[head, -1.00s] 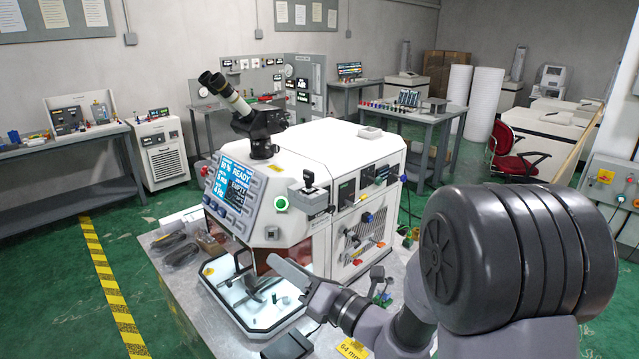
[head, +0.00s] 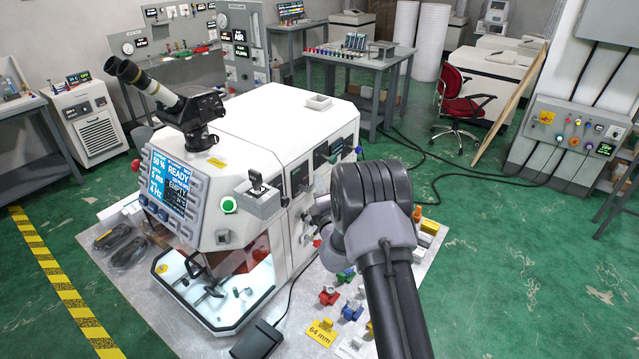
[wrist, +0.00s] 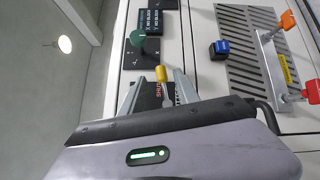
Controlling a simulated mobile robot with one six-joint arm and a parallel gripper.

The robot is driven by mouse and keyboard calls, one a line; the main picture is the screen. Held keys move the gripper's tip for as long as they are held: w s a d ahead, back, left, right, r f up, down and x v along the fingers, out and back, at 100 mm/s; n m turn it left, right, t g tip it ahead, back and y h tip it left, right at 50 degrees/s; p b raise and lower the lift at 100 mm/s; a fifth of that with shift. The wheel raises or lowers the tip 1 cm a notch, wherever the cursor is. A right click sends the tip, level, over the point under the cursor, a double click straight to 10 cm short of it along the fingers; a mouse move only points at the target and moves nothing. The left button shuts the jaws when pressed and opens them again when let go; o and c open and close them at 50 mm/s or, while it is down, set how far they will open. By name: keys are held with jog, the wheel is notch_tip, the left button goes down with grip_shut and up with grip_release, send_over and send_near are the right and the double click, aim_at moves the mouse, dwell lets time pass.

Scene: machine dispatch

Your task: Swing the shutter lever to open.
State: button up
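The shutter lever (wrist: 161,74) shows in the wrist view as a grey stem with a yellow tip. It stands on a black plate (wrist: 149,95) whose label is partly hidden; the letters "SHU" can be read. My gripper (wrist: 159,77) is open, with one finger on each side of the lever and a visible gap to each. In the head view my arm reaches to the right side panel of the white machine (head: 285,130). There my arm hides the lever and my fingers.
Small coloured parts (head: 330,297) and a pedal (head: 257,340) lie on the bench below.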

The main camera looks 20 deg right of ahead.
jog(key=shift+w+d, duration=0.2)
jog(key=shift+w, duration=0.85)
jog(key=shift+w+f, duration=0.1)
grip_shut()
jog(key=shift+f+n+t+b, duration=0.1)
jog(key=shift+n+t+b, duration=0.2)
jog(key=shift+b, duration=0.5)
jog(key=a+r+n+t+y+b, duration=0.1)
jog(key=n+t+y+b, duration=0.1)
jog(key=n+y+b, duration=0.2)
jog(key=s+a+n+t+y+b, duration=0.1)
jog(key=n+y+b, duration=0.4)
jog(key=n+b, duration=0.5)
jog(key=s+a+r+n+t+y+b, duration=0.1)
jog(key=n+t+y+b, duration=0.2)
jog(key=b, duration=1)
jog(key=shift+r+n+y, duration=0.2)
jog(key=shift+n+y, duration=0.35)
jog(key=shift+n, duration=0.6)
jog(key=shift+r+n+y, duration=0.15)
jog(key=shift+n+y, duration=0.4)
jog(key=shift+n, duration=0.6)
jog(key=shift+s+a+r+n, duration=0.1)
jog(key=shift+n, duration=0.2)
